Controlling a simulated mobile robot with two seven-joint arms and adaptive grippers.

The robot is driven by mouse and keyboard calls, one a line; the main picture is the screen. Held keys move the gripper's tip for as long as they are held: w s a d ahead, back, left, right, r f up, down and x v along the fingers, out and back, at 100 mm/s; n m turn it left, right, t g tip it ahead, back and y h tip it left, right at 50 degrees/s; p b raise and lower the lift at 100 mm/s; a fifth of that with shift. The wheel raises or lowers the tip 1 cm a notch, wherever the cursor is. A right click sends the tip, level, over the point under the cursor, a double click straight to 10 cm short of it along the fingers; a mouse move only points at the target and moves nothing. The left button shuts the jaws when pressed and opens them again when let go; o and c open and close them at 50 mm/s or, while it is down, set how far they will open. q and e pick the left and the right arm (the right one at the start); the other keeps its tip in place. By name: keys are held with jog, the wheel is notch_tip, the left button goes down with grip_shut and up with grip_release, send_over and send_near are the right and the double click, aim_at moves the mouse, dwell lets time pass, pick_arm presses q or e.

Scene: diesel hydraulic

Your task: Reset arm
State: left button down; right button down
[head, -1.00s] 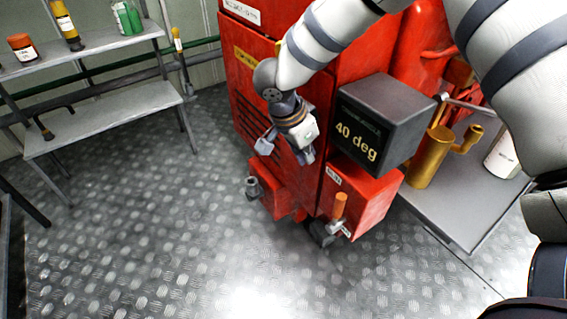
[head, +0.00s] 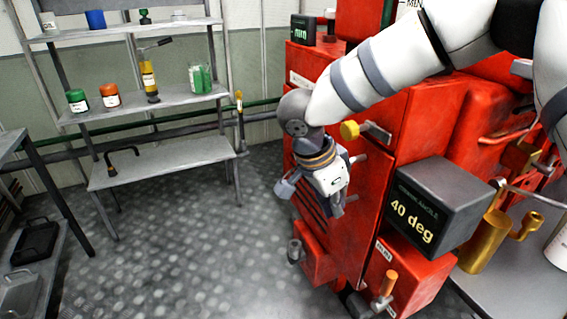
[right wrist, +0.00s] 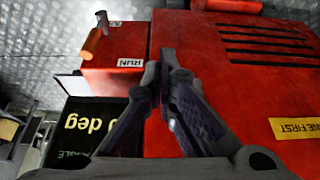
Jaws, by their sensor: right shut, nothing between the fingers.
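My right arm reaches in from the upper right of the head view. My right gripper (head: 338,208) points down in front of the red machine (head: 372,190), left of a dark box reading "40 deg" (head: 440,212). In the right wrist view, its fingers (right wrist: 166,55) are together with nothing between them, over the machine's red face. I cannot tell how far the tips are from that face. My left gripper is not in view.
An orange-handled valve (head: 388,285) and a yellow knob (head: 350,130) stick out from the machine. A grey shelf unit (head: 165,163) with bottles stands at the back left. A dark-legged bench (head: 55,190) is at far left. The patterned floor (head: 190,250) between is clear.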

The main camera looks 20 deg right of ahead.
jog(key=s+d+f+n+t+h, duration=0.1)
jog(key=s+d+f+n, duration=0.15)
jog(key=f, duration=0.45)
jog(key=s+d+f+n+t+h, duration=0.1)
jog(key=s+f+n, duration=0.25)
jog(key=f, duration=0.35)
jog(key=s+a+f+n+y, duration=0.3)
jog(key=s+f+n, duration=0.3)
jog(key=s+f, duration=0.45)
jog(key=s+a+n+g+y, duration=0.1)
jog(key=s+n+g, duration=0.1)
jog(key=s, duration=0.8)
jog(key=s+a+n+g+y, duration=0.2)
jog(key=s+g, duration=0.1)
jog(key=s, duration=0.7)
jog(key=shift+s+a+r, duration=0.3)
jog(key=shift+w, duration=0.1)
